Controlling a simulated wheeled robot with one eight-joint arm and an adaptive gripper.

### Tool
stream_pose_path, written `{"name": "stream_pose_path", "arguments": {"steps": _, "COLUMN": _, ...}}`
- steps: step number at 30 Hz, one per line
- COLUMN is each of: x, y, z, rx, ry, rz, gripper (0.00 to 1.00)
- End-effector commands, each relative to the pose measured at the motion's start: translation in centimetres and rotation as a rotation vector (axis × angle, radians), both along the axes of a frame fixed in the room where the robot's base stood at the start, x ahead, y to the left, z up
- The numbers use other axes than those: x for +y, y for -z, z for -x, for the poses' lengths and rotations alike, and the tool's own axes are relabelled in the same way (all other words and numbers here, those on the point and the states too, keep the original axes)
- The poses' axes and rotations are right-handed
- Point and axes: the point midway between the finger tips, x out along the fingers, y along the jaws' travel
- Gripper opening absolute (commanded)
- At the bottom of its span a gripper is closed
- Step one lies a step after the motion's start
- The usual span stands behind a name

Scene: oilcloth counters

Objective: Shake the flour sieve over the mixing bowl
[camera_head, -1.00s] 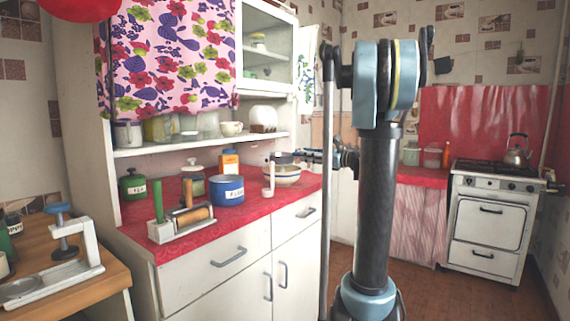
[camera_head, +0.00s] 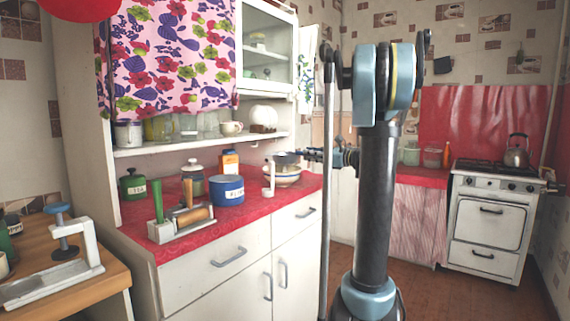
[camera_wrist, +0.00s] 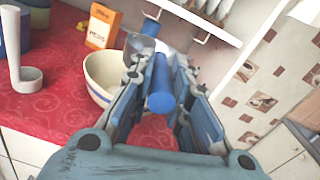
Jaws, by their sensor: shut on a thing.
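My gripper (camera_wrist: 160,95) is shut on the blue handle (camera_wrist: 161,88) of the flour sieve, which lies between its fingers in the wrist view. The sieve's grey metal body (camera_wrist: 138,44) is partly hidden behind the fingers. In the head view the sieve (camera_head: 287,158) looks small and dark, held at the end of my gripper (camera_head: 312,155) just above the mixing bowl (camera_head: 286,179). The cream bowl with a blue band also shows in the wrist view (camera_wrist: 98,78), its right side hidden by my gripper. I cannot tell whether flour is falling.
A white cup-shaped tool with a tall handle (camera_head: 268,179) stands close left of the bowl. Left of it is a blue canister (camera_head: 227,190). An orange box (camera_head: 229,161) stands behind. The cupboard shelf (camera_head: 200,146) overhangs the red counter. The counter's front right is clear.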

Motion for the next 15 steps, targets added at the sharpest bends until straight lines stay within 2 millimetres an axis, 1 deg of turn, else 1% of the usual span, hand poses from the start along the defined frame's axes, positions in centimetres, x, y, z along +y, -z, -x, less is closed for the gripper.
{"name": "stream_pose_path", "arguments": {"steps": 10, "x": 0.0, "y": 0.0, "z": 0.0, "rx": 0.0, "ry": -0.001, "rz": 0.0, "gripper": 0.0}}
{"name": "stream_pose_path", "arguments": {"steps": 15, "x": 1.4, "y": 0.0, "z": 1.8, "rx": 0.0, "ry": -0.001, "rz": 0.0, "gripper": 0.0}}
